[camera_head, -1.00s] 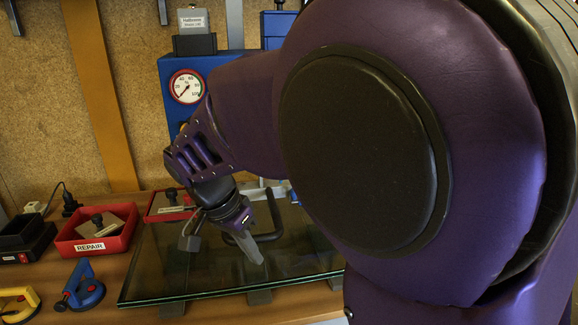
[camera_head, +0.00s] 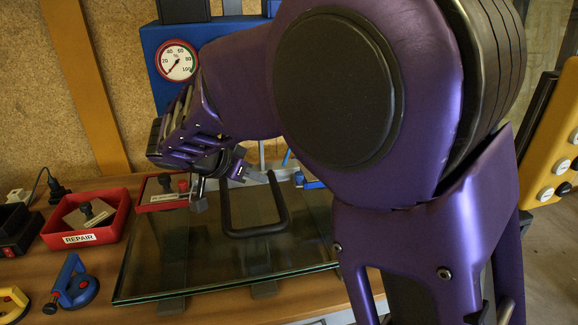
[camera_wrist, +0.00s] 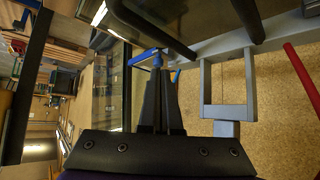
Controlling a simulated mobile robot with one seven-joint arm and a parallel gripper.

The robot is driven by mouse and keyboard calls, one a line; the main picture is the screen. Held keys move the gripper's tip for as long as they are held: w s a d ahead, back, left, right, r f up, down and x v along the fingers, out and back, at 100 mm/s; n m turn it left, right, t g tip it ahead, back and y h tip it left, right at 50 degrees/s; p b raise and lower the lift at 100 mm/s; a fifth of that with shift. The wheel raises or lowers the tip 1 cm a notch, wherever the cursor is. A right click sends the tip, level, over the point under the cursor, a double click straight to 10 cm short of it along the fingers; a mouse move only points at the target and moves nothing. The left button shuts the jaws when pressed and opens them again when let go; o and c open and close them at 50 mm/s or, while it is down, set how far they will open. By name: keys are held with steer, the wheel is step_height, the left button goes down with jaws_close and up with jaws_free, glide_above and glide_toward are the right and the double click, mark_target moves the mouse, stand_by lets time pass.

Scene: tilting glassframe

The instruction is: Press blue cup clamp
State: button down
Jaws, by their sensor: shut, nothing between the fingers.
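A blue suction cup (camera_head: 73,288) with a lever handle rests on the table at the left in the head view, in front of the red tray. A small blue part (camera_head: 311,183) also shows at the back edge of the glass pane (camera_head: 185,270). In the wrist view, a blue clamp-like part (camera_wrist: 148,57) is just beyond my fingertips; I cannot tell whether they touch. My gripper (camera_wrist: 158,68) is shut and empty, its fingers together.
A black handle (camera_head: 283,215) stands up on the glass. A red REPAIR tray (camera_head: 112,232) and a yellow tool (camera_head: 14,300) are at left. A blue box with a gauge (camera_head: 176,61) stands behind. The wrist view shows a grey bracket (camera_wrist: 205,90) and a red bar (camera_wrist: 303,82).

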mark_target(280, 193)
steer(key=x, duration=1)
steer(key=shift+f, duration=0.15)
steer(key=shift+w+d+p, duration=0.3)
steer(key=shift+w+d, duration=0.25)
steer(key=shift+w, duration=0.3)
steer(key=shift+w+d+p, duration=0.3)
steer(key=shift+w+d, duration=0.25)
steer(key=shift+w, duration=0.25)
steer(key=shift+d+b, duration=0.2)
steer(key=shift+b, duration=0.3)
steer(key=shift+n+y, duration=0.3)
steer(key=shift+n, duration=0.1)
